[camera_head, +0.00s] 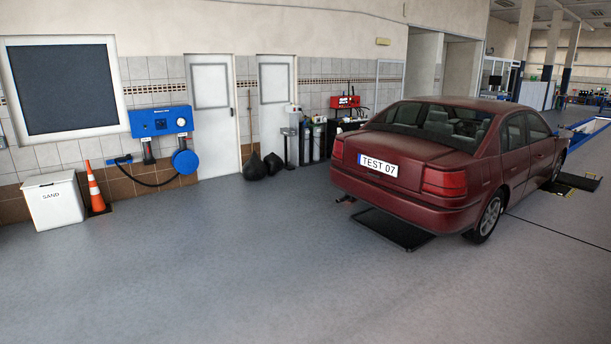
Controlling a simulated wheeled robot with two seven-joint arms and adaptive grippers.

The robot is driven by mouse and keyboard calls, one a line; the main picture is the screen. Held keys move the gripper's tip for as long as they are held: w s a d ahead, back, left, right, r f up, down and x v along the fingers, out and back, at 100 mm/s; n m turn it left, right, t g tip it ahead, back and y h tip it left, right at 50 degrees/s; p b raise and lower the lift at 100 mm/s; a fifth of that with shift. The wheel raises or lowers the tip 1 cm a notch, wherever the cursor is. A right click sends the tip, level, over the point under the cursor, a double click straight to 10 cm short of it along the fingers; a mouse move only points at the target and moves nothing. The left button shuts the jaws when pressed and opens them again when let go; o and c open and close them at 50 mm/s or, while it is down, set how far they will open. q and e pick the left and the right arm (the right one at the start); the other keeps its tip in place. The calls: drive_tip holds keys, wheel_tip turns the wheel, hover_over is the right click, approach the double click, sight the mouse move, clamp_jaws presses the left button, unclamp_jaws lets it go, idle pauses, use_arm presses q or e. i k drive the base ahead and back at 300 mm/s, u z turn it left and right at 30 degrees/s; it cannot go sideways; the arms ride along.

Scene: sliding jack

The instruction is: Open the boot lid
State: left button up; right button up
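A dark red sedan (480,165) stands right of the middle, its rear turned toward me and to the left. Its boot lid (415,150) is shut, lying flush with the body. A white plate reading TEST 07 (378,166) is on the lid's rear face, between the two red tail lights. The rear bumper (395,205) is below it. Open floor lies between me and the car. Neither of my grippers shows in the head view.
A dark flat plate (393,229) lies on the floor under the car's rear. Left, by the wall, are a white SAND box (53,200), an orange cone (95,190) and a blue wall unit (161,121). Black bags (263,166) lie by the doors. The grey floor (240,260) in front is clear.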

sight(399, 159)
drive_tip(key=u, duration=0.1)
drive_tip(key=i, duration=2.9)
